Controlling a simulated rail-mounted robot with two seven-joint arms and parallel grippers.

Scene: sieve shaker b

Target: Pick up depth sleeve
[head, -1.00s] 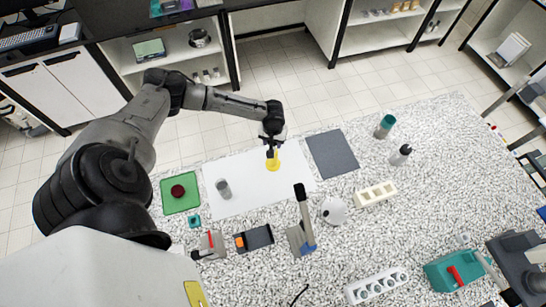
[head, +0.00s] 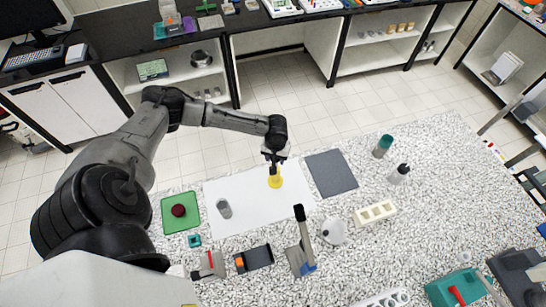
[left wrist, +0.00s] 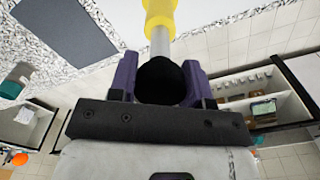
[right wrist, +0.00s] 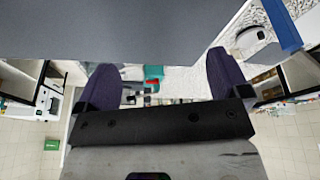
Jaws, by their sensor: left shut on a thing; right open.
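My left gripper (head: 274,160) is shut on the black round knob (left wrist: 163,81) of a tool above the white mat (head: 240,212). Below the knob are a pale metal shaft (left wrist: 160,42) and a yellow part (left wrist: 165,12). The yellow part also shows under the gripper in the head view (head: 275,182). I cannot tell whether it touches the mat. No part is clearly recognisable as the depth sleeve; a small grey cylinder (head: 224,209) stands left on the mat. My right gripper (right wrist: 162,80) is open and empty; the head view does not show it.
A green mat with a dark red round thing (head: 179,210) lies left. A dark grey mat (head: 331,174) lies right of the white one. A scoop-like tool with a black handle (head: 300,215), a white round object (head: 333,231) and a cream block (head: 375,213) stand nearer.

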